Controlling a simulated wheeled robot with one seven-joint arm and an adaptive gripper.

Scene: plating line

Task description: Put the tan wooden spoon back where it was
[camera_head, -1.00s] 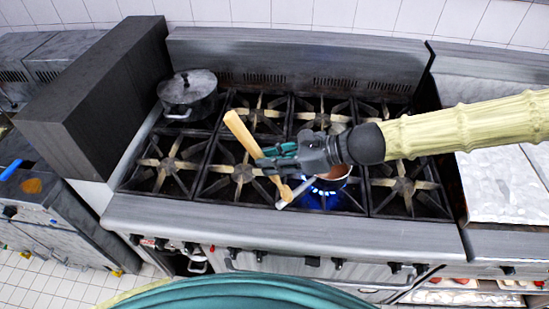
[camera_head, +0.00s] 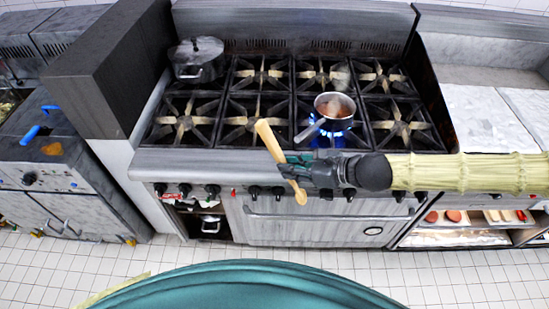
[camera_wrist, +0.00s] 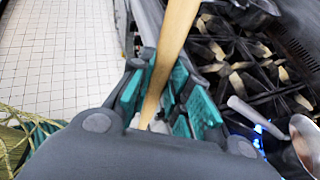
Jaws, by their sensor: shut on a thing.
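The tan wooden spoon (camera_head: 269,139) is held in my gripper (camera_head: 292,166) in front of the stove's front edge in the head view. Its thick handle end points up and left, and its other end hangs below the fingers. In the wrist view the spoon (camera_wrist: 174,50) runs between the teal finger pads of my gripper (camera_wrist: 160,95), which are closed around it. A small saucepan (camera_head: 335,105) with reddish-brown contents sits over a lit blue flame, and its handle points to the lower left. Its edge also shows in the wrist view (camera_wrist: 305,135).
The stove's burner grates (camera_head: 250,122) are mostly bare. A lidded grey pot (camera_head: 197,60) stands at the back left. A dark block-like partition (camera_head: 105,75) rises left of the stove. A steel counter (camera_head: 480,112) lies to the right, with food on a shelf (camera_head: 455,217) below.

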